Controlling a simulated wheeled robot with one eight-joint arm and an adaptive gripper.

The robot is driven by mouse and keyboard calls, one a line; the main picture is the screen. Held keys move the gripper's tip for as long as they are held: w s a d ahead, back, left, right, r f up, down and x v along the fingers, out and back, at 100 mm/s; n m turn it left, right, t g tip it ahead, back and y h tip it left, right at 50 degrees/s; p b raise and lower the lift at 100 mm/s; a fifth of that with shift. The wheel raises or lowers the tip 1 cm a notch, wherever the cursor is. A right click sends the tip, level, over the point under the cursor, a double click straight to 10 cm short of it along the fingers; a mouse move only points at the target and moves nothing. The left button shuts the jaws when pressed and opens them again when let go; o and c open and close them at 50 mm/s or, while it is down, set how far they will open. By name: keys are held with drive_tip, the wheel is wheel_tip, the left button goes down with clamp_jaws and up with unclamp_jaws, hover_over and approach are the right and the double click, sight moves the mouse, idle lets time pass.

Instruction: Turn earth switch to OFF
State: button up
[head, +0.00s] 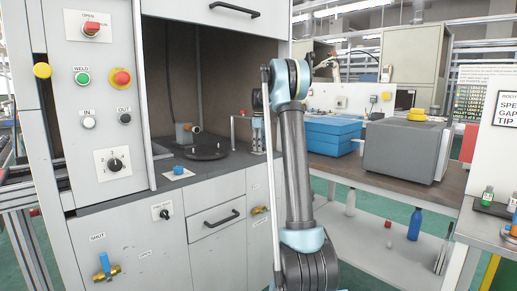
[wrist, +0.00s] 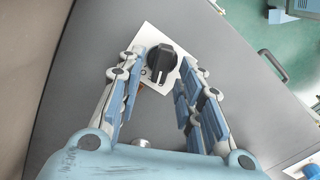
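A black rotary knob (wrist: 161,58) sits on a white square plate (wrist: 148,34) on a grey panel in the wrist view. I take it to be the earth switch; its markings are too small to read, so its setting is unclear. My gripper (wrist: 161,70) is open, with its blue-padded fingers on the left and right of the knob. A gap shows between the fingers and the knob, and nothing is held. In the head view my arm stands upright at centre, and my gripper cannot be made out there.
The head view shows a control panel with a red-capped button (head: 121,78), a green button (head: 83,78) and a selector knob (head: 114,164). A drawer handle (head: 222,218) and brass valve (head: 105,268) are lower. A workbench (head: 400,184) with blue boxes (head: 330,136) stands right.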

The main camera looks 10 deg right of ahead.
wheel_tip(320, 180, up, 12)
idle(0.6)
drive_tip(key=shift+f, duration=0.1)
idle(0.4)
